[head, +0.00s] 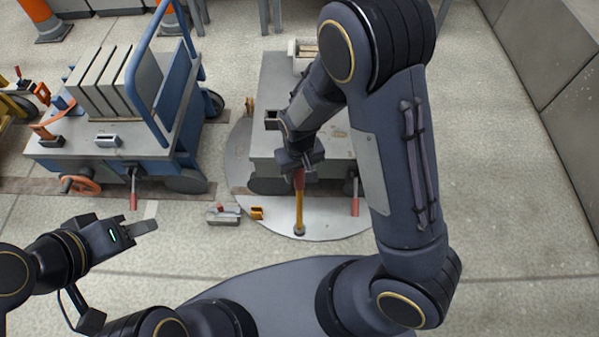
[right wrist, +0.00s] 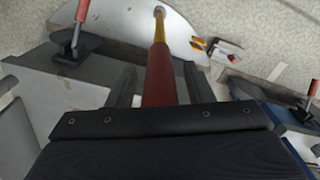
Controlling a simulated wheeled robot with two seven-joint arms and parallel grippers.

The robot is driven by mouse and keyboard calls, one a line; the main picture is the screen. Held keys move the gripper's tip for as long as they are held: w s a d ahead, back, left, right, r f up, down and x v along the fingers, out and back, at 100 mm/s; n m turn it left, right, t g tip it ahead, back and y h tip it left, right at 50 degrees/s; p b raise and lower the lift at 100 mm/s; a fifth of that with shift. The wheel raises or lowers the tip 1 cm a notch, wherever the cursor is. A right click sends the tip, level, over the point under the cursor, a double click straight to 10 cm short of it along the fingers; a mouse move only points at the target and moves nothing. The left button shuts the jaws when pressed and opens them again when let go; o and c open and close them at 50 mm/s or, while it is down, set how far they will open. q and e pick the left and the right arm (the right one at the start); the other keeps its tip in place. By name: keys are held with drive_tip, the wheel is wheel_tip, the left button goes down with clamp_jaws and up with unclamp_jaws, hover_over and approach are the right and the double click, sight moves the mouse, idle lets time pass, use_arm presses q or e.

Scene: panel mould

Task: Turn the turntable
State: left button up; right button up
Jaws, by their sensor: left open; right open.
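The turntable (head: 240,165) is a round pale plate flush with the floor, under a grey cart (head: 262,95). A lever with a yellow rod (head: 299,215) and a red grip (head: 298,180) stands at its near edge. My right gripper (head: 299,165) is open at the top of the red grip. In the right wrist view the red grip (right wrist: 160,75) runs between the two open fingers (right wrist: 158,85), with gaps beside it. The turntable's plate (right wrist: 115,22) also shows there. My left gripper (head: 130,228) is open and empty at the lower left, away from the lever.
A blue cart (head: 75,150) with upright grey panels (head: 115,80) stands to the left. A small grey clamp (head: 222,213) and a yellow block (head: 256,212) lie by the plate's left edge. Another red-handled lever (head: 355,195) is at the cart's right. Floor at right is clear.

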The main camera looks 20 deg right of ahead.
clamp_jaws()
idle(0.3)
drive_tip(key=shift+s+d, duration=0.1)
drive_tip(key=shift+d, duration=0.1)
